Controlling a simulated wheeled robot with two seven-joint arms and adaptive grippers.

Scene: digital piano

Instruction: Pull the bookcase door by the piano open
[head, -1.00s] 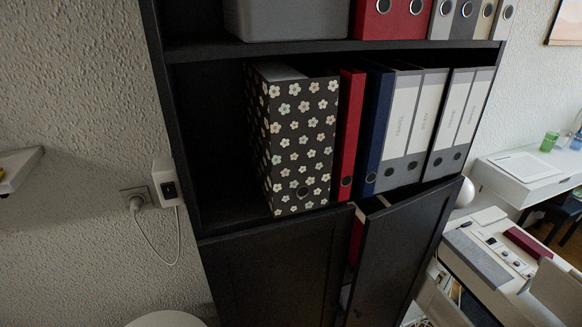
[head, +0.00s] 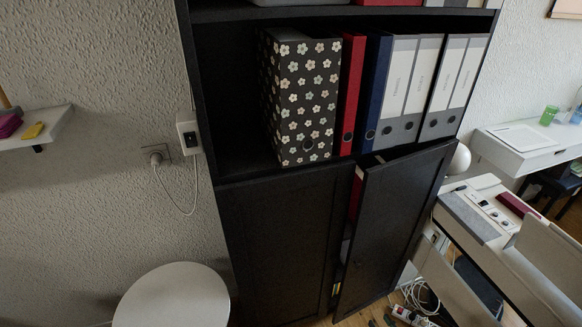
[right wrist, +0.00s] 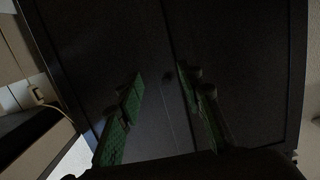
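The bookcase's right door (head: 395,225) is dark and stands ajar, its left edge out from the closed left door (head: 280,245). A narrow gap beside it shows red and pale things inside. Nothing is held; the distance to the knob is hard to judge in the dim view. I cannot clearly make out the right gripper in the head view. My left gripper is not in view.
A white piano (head: 480,215) stands close to the right of the open door. Cables and a power strip (head: 412,316) lie on the floor near it. A round white table (head: 172,295) stands at the lower left. Binders and a flowered box (head: 305,100) fill the open shelf.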

